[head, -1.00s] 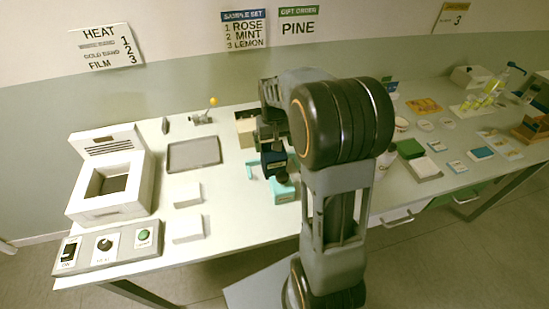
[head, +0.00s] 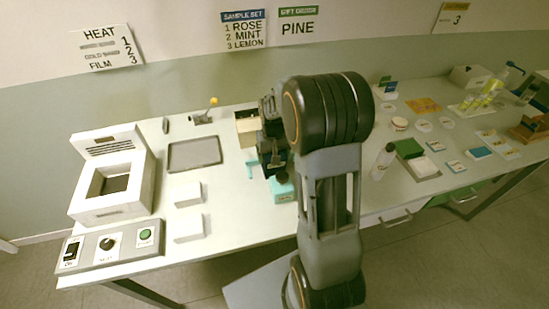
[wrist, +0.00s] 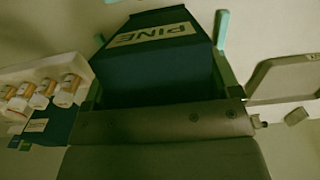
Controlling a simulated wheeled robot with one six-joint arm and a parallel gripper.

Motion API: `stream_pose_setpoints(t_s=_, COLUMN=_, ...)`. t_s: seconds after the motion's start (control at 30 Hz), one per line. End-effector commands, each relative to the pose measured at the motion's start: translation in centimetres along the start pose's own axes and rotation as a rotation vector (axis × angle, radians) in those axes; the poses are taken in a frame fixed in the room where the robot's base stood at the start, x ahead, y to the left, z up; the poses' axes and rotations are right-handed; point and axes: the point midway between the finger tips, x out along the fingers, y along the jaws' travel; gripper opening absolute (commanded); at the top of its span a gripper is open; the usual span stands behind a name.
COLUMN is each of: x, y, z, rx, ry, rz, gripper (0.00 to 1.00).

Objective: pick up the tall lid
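The tall lid is a dark blue box-shaped piece with a pale PINE label (wrist: 155,70), large in the middle of the wrist view. My gripper (wrist: 162,92) has a finger along each side of it and looks shut on it. My own wrist hides most of the lid there. The lid's lower end and any gap beneath it cannot be made out.
A grey tray (head: 194,154) lies to the left, with white blocks (head: 188,194) in front and a heater unit (head: 113,190) beyond. A beige box (head: 246,130) stands close behind my gripper.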

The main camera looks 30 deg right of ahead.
Motion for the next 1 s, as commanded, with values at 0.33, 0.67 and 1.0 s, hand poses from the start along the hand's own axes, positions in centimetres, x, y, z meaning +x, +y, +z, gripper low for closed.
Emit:
stream_pose_setpoints(t_s=0.33, x=0.0, y=0.0, z=0.0, rx=0.000, ry=0.001, rz=0.000, gripper=0.53)
stream_pose_setpoints(t_s=0.67, x=-0.6, y=0.0, z=-0.1, rx=0.000, ry=0.002, rz=0.000, gripper=0.49)
stream_pose_setpoints(t_s=1.0, x=-5.5, y=0.0, z=-0.1, rx=0.000, ry=0.007, rz=0.000, gripper=0.49)
